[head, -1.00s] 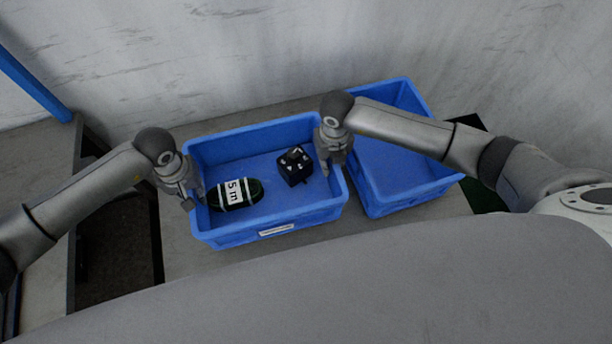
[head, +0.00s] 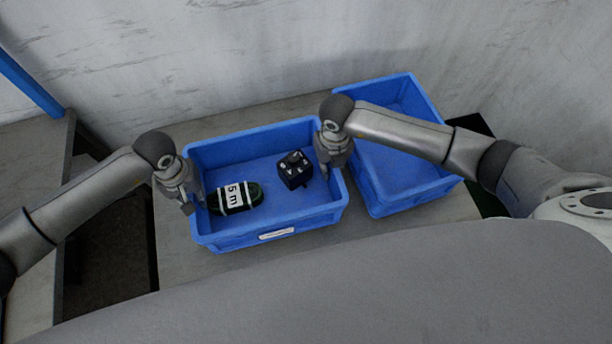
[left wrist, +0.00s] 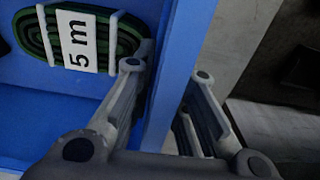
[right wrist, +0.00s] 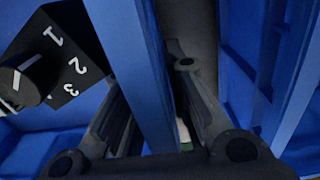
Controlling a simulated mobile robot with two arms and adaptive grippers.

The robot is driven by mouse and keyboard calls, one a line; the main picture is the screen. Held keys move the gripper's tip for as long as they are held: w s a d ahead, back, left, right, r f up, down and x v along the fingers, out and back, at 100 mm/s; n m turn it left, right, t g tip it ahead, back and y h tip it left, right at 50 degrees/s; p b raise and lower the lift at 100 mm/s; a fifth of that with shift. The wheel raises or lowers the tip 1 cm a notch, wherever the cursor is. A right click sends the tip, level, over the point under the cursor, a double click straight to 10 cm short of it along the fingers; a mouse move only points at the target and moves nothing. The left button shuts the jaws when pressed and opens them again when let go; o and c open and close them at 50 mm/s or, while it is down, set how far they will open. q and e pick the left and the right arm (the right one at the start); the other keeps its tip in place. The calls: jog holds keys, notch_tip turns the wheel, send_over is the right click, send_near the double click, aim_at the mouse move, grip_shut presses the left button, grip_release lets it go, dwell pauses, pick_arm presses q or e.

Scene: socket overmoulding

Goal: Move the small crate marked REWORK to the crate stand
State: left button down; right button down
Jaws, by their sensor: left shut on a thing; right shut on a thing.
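A small blue crate (head: 240,240) with a pale label (head: 277,234) on its front is in the middle of the head view; the label's text is too small to read. My left gripper (head: 189,200) is shut on its left wall, which shows between the fingers in the left wrist view (left wrist: 172,75). My right gripper (head: 334,160) is shut on its right wall, also between the fingers in the right wrist view (right wrist: 135,70). Inside lie a green-black coil marked 5 m (head: 236,198) and a black box with a knob (head: 295,170). I cannot tell whether the crate is clear of the surface.
A second blue crate (head: 415,197) stands close to the right, partly behind my right arm. Both are over a grey bench top (head: 420,235) in front of a pale wall (head: 250,50). A gap (head: 115,220) separates it from another grey surface (head: 35,165) on the left.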

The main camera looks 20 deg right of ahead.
pick_arm(q)
jog(key=shift+a+f+b, duration=0.1)
jog(key=shift+f+b, duration=0.45)
jog(key=shift+f, duration=0.15)
pick_arm(e)
jog(key=shift+d+f, duration=0.1)
jog(key=shift+f, duration=0.55)
pick_arm(q)
jog(key=c, duration=1.5)
grip_release()
jog(key=shift+r, duration=0.1)
jog(key=shift+c, duration=0.2)
pick_arm(e)
jog(key=c, duration=1.5)
grip_release()
jog(key=shift+c, duration=0.2)
pick_arm(q)
jog(key=shift+o, duration=0.5)
pick_arm(e)
jog(key=shift+o, duration=0.5)
jog(key=shift+r, duration=0.1)
